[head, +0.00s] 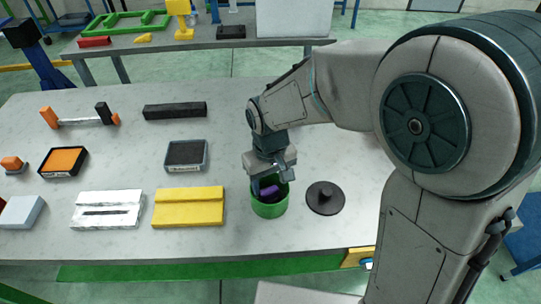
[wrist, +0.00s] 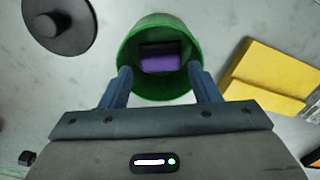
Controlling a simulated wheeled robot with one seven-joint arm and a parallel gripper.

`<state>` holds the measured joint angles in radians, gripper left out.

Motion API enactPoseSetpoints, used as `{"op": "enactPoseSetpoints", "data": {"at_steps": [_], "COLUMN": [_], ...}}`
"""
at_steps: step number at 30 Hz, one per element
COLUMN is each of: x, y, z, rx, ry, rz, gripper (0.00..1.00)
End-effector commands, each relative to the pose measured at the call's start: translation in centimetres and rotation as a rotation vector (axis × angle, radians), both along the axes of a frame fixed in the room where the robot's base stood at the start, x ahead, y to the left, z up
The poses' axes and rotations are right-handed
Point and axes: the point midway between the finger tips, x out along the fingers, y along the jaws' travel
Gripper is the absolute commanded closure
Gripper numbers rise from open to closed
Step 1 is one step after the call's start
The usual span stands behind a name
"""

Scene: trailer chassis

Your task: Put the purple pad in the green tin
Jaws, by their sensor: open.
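The purple pad (wrist: 161,62) lies inside the green tin (wrist: 127,57), seen from above in the wrist view, with a dark part along one side of it. In the head view the purple pad (head: 268,190) shows within the mouth of the green tin (head: 269,209), which stands upright on the grey table. My gripper (wrist: 160,78) is open, its two blue fingers apart at the near rim of the tin, with nothing held between them. In the head view my gripper (head: 270,182) is right over the tin and partly hides its opening.
A round black lid with a knob (head: 325,198) lies just right of the tin. A yellow block (head: 188,207) is close on its left, with a silver block (head: 106,210) beyond. A grey box (head: 186,155) stands farther back. The table right of the lid is partly hidden by my arm.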

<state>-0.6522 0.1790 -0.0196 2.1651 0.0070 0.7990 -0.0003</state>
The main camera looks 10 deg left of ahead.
Motion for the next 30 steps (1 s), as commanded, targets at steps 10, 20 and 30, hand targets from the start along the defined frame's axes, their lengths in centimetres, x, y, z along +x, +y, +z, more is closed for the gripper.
{"op": "enactPoseSetpoints", "data": {"at_steps": [10, 20, 30], "x": [0.0, 0.0, -0.2], "y": [0.0, 0.0, -6.0], "z": [7.8, 10.4, 11.3], "rx": [0.002, 0.000, 0.028], "ry": [-0.005, 0.000, -0.050], "rz": [-0.001, 0.001, -0.134], "gripper": [0.44, 0.44, 0.44]}}
